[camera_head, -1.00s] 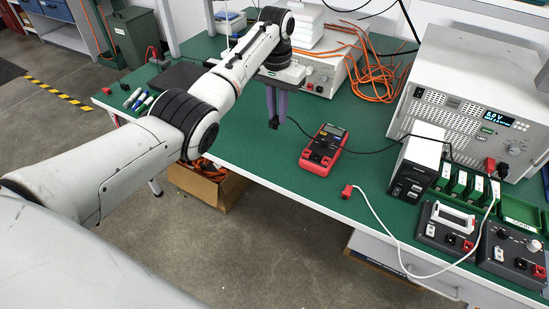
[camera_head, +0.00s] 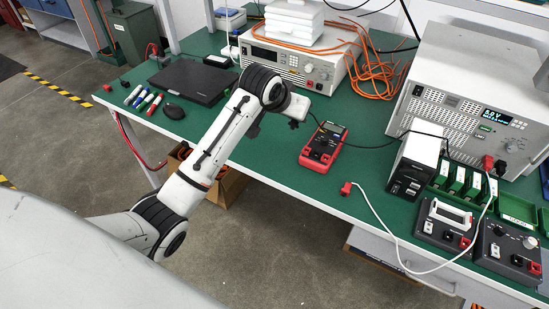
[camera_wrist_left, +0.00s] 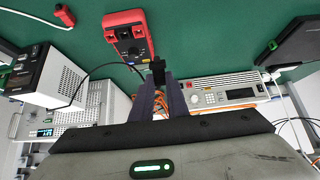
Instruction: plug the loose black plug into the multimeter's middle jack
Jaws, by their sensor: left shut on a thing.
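The red multimeter (camera_head: 323,147) lies face up on the green bench; its jacks are at its near end. In the left wrist view the multimeter (camera_wrist_left: 130,37) is at the top, jacks towards the upper edge. My left gripper (camera_wrist_left: 160,84) is shut on the black plug (camera_wrist_left: 158,70), which sits between the fingertips with its thin black lead trailing off. The plug is apart from the jacks, beside the display end in that view. In the head view the wrist hides most of the fingers; the dark plug (camera_head: 294,124) shows just left of the multimeter. My right gripper is not in view.
A red plug (camera_head: 346,188) on a white lead lies right of the multimeter. A white-and-black box (camera_head: 414,165) and a large power supply (camera_head: 466,95) stand further right. Bench in front of the multimeter is clear.

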